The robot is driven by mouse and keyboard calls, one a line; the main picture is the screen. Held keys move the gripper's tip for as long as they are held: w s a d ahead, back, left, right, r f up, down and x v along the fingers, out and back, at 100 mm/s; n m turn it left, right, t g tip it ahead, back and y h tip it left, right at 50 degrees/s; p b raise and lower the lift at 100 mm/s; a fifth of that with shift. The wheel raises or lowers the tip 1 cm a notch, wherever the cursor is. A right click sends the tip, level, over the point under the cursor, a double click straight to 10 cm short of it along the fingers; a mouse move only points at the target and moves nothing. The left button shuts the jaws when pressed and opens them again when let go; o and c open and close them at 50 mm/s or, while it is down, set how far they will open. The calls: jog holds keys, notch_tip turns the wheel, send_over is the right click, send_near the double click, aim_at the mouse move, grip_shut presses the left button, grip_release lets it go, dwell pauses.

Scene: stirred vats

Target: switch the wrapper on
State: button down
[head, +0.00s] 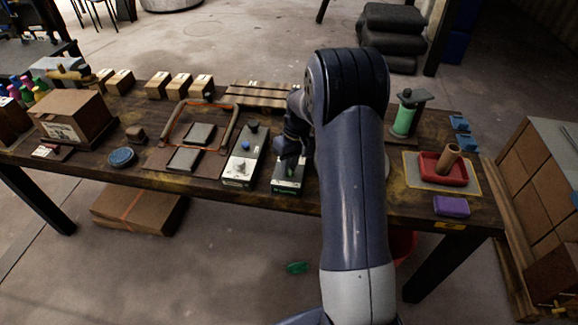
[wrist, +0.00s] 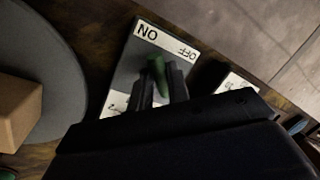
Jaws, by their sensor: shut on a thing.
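A control box (head: 289,178) with a pale label strip stands near the table's front edge. In the wrist view its plate (wrist: 128,70) carries the words ON and OFF at one end. A green switch lever (wrist: 157,70) stands up from this plate. My gripper (wrist: 163,85) is shut on the green lever, with a dark finger on each side. The lever's base and exact lean are hidden by the fingers. A grey round disc (wrist: 40,85) with a cardboard box (wrist: 14,112) on it is beside the control box.
A second box with a knob and blue button (head: 243,158) stands close on the left. An orange-handled frame (head: 232,124) is farther left. A red tray (head: 443,180) and purple block (head: 451,206) are at the right. Small cartons (head: 157,85) line the back.

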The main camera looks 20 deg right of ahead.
dwell(0.4)
jog(key=c, duration=1.3)
grip_release()
jog(key=shift+c, duration=0.2)
notch_tip(320, 180, up, 11)
jog(key=d, duration=0.2)
jog(key=shift+w+f, duration=0.2)
jog(key=shift+w, duration=0.15)
jog(key=shift+f, duration=0.1)
jog(key=f, duration=0.3)
jog(key=a+f, duration=0.1)
jog(key=f, duration=0.2)
jog(key=a+f, duration=0.1)
jog(key=f, duration=0.3)
jog(key=shift+s, duration=0.35)
jog(key=shift+f, duration=0.25)
